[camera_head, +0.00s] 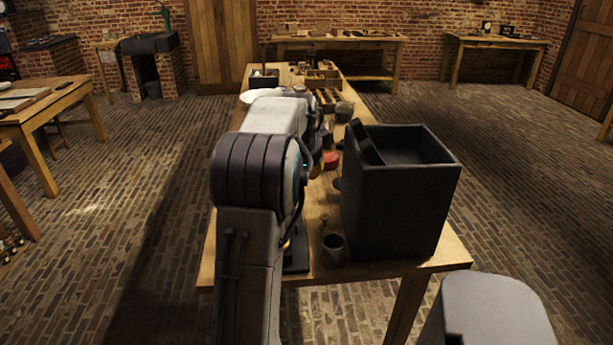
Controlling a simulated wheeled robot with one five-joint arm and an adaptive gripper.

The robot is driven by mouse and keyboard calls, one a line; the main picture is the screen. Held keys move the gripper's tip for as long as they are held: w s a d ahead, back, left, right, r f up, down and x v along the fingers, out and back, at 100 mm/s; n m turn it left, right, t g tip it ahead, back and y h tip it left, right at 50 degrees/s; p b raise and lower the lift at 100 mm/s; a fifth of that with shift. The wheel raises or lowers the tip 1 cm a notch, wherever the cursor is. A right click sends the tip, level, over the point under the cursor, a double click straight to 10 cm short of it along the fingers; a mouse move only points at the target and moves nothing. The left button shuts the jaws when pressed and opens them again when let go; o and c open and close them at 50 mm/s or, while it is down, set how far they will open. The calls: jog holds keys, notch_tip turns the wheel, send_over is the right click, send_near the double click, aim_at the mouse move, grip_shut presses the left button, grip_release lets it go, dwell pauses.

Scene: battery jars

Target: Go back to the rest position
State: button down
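My arm rises from the bottom of the head view and reaches forward over the long wooden table (455,252). My gripper (320,148) is mostly hidden behind the arm links, around dark parts near the middle of the table. I cannot make out its fingers or whether it holds anything. A large black open-topped box (400,205) stands on the near right of the table, apart from the arm. Small dark jars and a red round item (331,159) stand between the arm and the box. No battery jar can be clearly told apart.
A wooden rack (328,98) and a small dark box (263,79) stand farther along the table. Brick floor is open on both sides. Other workbenches line the back and left.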

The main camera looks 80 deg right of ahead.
dwell(0.9)
jog(key=a+f+n+y, duration=0.4)
jog(key=a+f+n, duration=0.6)
jog(key=a+n, duration=0.3)
jog(key=w+a+r+n+t+p, duration=0.1)
jog(key=w+a+r+n, duration=0.2)
jog(key=a, duration=1)
jog(key=w+a+r+n+t+y+p, duration=0.1)
jog(key=w+a+r+n, duration=0.2)
jog(key=a+n, duration=0.6)
jog(key=w+a+r+n+t+p, duration=0.1)
jog(key=w+a+r+n, duration=0.3)
jog(key=a, duration=1.5)
jog(key=w+n, duration=0.2)
jog(key=shift+w+n+y+p, duration=0.25)
jog(key=shift+n+y+p, duration=0.05)
jog(key=shift+n, duration=0.1)
jog(key=c, duration=1.9)
grip_release()
jog(key=shift+a, duration=0.25)
jog(key=shift+a+n, duration=0.3)
jog(key=shift+n, duration=0.1)
grip_shut()
